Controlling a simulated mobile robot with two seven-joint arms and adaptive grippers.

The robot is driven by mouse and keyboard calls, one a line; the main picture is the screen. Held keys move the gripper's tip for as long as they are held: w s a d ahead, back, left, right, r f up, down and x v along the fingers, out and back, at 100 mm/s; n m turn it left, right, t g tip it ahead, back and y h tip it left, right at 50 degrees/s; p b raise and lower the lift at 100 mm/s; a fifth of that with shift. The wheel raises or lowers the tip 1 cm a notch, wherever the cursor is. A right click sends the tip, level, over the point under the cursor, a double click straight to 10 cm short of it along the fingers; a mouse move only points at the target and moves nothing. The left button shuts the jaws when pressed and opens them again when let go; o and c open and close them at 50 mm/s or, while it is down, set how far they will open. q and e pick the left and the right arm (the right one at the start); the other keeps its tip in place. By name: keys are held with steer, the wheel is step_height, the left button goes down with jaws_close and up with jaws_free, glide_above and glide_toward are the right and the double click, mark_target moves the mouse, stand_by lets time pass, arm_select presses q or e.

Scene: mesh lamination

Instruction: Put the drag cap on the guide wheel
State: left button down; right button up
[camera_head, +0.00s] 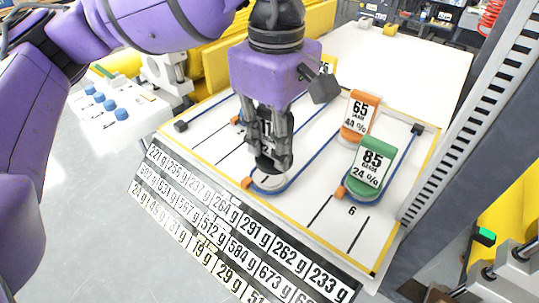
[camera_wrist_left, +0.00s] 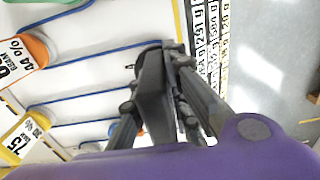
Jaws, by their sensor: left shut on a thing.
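My left gripper (camera_head: 273,160) points down over the front end of a blue loop on the white board (camera_head: 310,215). It is shut on a dark thing, seemingly the drag cap, mostly hidden by its fingers; the gripper (camera_wrist_left: 165,70) also shows in the left wrist view. A green cap (camera_head: 369,168) marked 85, 24 % sits on the loop to the right. An orange cap (camera_head: 359,115) marked 65 stands behind it. My right gripper is out of view.
A strip of gram labels (camera_head: 230,215) runs along the board's front edge. A yellow cap (camera_wrist_left: 25,135) shows in the left wrist view. A side table (camera_head: 120,125) with blue knobs stands at left. A grey perforated post (camera_head: 465,125) rises at right.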

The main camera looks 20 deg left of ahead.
mark_target(269, 159)
arm_select(q)
steer(key=shift+w+a+f, duration=0.45)
steer(key=shift+w+f, duration=0.05)
steer(key=shift+f, duration=0.25)
steer(key=shift+w+a+f, duration=0.1)
steer(key=shift+f, duration=0.8)
steer(key=shift+w+a+f, duration=0.1)
steer(key=shift+f, duration=0.8)
steer(key=shift+f, duration=0.2)
steer(key=c, duration=1.7)
jaws_free()
steer(key=shift+s, duration=0.1)
step_height(269, 159, up, 12)
steer(key=shift+r, duration=0.2)
